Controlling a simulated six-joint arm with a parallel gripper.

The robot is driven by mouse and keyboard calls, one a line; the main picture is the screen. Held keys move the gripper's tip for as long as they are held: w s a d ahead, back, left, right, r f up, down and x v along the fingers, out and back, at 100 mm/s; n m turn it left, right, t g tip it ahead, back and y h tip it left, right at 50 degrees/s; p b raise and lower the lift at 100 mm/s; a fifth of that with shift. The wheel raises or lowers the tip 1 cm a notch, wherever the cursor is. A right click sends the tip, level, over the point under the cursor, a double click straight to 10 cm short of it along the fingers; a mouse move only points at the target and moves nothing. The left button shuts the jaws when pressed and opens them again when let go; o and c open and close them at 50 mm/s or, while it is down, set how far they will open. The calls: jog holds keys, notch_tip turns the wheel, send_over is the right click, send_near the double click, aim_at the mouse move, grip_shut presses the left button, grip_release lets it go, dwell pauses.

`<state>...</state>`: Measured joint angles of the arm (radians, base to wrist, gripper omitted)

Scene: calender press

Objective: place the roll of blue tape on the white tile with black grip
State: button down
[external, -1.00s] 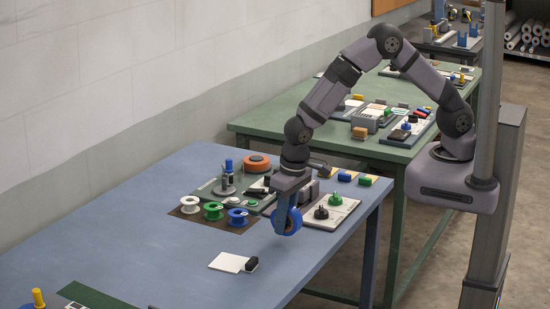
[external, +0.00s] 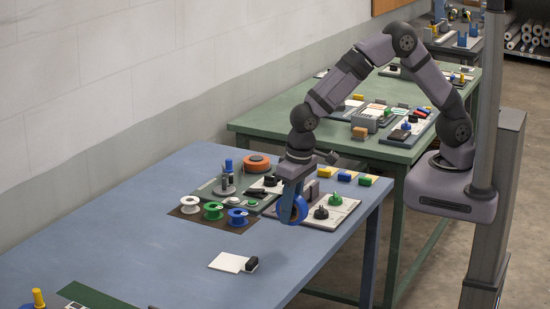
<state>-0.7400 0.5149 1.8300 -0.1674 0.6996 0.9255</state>
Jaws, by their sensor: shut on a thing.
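My gripper (external: 291,197) points down and is shut on the roll of blue tape (external: 301,209). It holds the roll on edge, with the ring's hole facing partly toward the camera. The roll seems to be above the blue table, in front of the board with the knobs. The white tile (external: 226,262) lies flat on the table, to the lower left of the roll. Its black grip (external: 251,264) is at the tile's right end. The tile's top is bare, and the roll is well apart from it.
White (external: 190,204), green (external: 213,211) and blue spools (external: 237,217) stand on a brown mat left of my gripper. A board with black knobs (external: 321,212) lies close on the right. The blue table (external: 150,225) is clear around the tile.

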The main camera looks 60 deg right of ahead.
aim_at(236, 259)
jog(key=w+a+f, duration=0.1)
jog(key=a+f, duration=0.1)
jog(key=a, duration=0.1)
jog(key=w+a+f, duration=0.1)
jog(key=shift+w+a+f, duration=0.2)
jog(key=shift+w+a, duration=0.1)
jog(key=shift+n, duration=0.5)
jog(key=w+a, duration=0.2)
jog(key=a, duration=0.1)
jog(key=w+a, duration=0.1)
jog(key=shift+a+r+b, duration=0.3)
jog(key=shift+b, duration=0.05)
jog(key=shift+w+a+r+n, duration=0.3)
jog(key=shift+w+a+r, duration=0.15)
jog(key=shift+a, duration=0.2)
jog(key=shift+w+a+r+n, duration=0.35)
jog(key=shift+a+r, duration=0.15)
jog(key=shift+a, duration=0.1)
jog(key=r+n, duration=0.1)
jog(key=n, duration=0.1)
jog(key=a+r+n+y, duration=0.1)
jog(key=r+n, duration=0.1)
jog(key=n, duration=0.1)
jog(key=a+r+n, duration=0.1)
jog(key=r+n, duration=0.1)
jog(key=shift+w+r+n+g, duration=0.1)
jog(key=shift+r+n+g, duration=0.1)
jog(key=shift+n+g, duration=0.1)
jog(key=shift+f+p, duration=1.8)
jog(key=shift+f, duration=3.25)
